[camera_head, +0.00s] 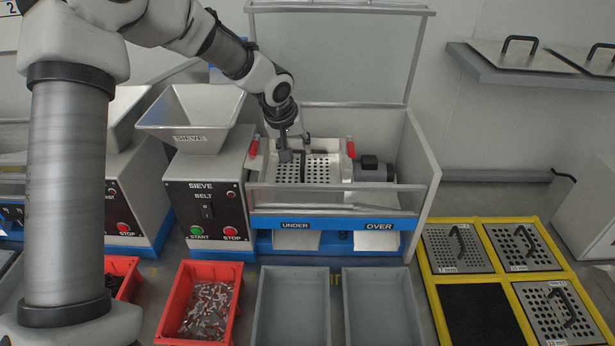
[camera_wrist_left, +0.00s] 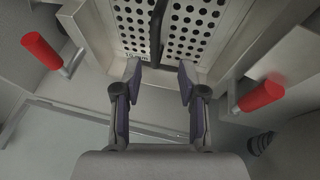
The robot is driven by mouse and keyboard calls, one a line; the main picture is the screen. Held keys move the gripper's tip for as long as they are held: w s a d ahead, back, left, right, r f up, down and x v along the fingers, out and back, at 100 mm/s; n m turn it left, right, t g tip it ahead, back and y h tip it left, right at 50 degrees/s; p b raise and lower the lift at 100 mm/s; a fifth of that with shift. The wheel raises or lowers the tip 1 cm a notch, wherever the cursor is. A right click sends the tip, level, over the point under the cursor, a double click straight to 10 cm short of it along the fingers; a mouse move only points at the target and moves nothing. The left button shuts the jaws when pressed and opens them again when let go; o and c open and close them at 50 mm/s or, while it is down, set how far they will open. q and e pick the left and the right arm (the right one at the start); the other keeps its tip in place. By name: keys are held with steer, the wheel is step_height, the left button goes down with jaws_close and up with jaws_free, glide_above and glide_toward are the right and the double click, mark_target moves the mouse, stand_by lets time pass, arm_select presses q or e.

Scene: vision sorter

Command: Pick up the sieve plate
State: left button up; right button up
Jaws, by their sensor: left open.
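The perforated metal sieve plate (camera_head: 318,170) sits inside the sieve machine, between two red clamp handles. In the left wrist view the plate (camera_wrist_left: 195,25) shows its round holes and a dark bar handle (camera_wrist_left: 156,28) standing along its middle. My left gripper (camera_head: 296,148) reaches down into the machine over the plate. In the left wrist view its two fingers (camera_wrist_left: 158,78) are apart, with nothing between their tips, and the handle lies just ahead of the gap. I cannot tell how far the fingertips are above the plate. My right gripper is not in view.
Red handles (camera_head: 351,147) flank the plate, and a raised clear lid (camera_head: 335,50) stands behind. A red bin of small parts (camera_head: 237,305) and two grey bins (camera_head: 291,308) stand in front. Yellow rack (camera_head: 487,250) holds three spare plates; one slot is dark and bare.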

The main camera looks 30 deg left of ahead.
mark_target(302, 160)
arm_select(q)
steer(key=shift+s+d+f, duration=0.15)
steer(key=shift+s+d, duration=0.05)
steer(key=shift+d, duration=0.05)
steer(key=shift+d+f+p, duration=0.25)
steer(key=shift+p, duration=0.15)
steer(key=p+x, duration=0.1)
steer(key=x, duration=0.4)
steer(key=shift+w+f, duration=0.2)
steer(key=shift+w, duration=0.15)
steer(key=shift+s+r, duration=0.3)
steer(key=shift+c, duration=1.3)
steer(key=shift+d, duration=0.1)
jaws_close()
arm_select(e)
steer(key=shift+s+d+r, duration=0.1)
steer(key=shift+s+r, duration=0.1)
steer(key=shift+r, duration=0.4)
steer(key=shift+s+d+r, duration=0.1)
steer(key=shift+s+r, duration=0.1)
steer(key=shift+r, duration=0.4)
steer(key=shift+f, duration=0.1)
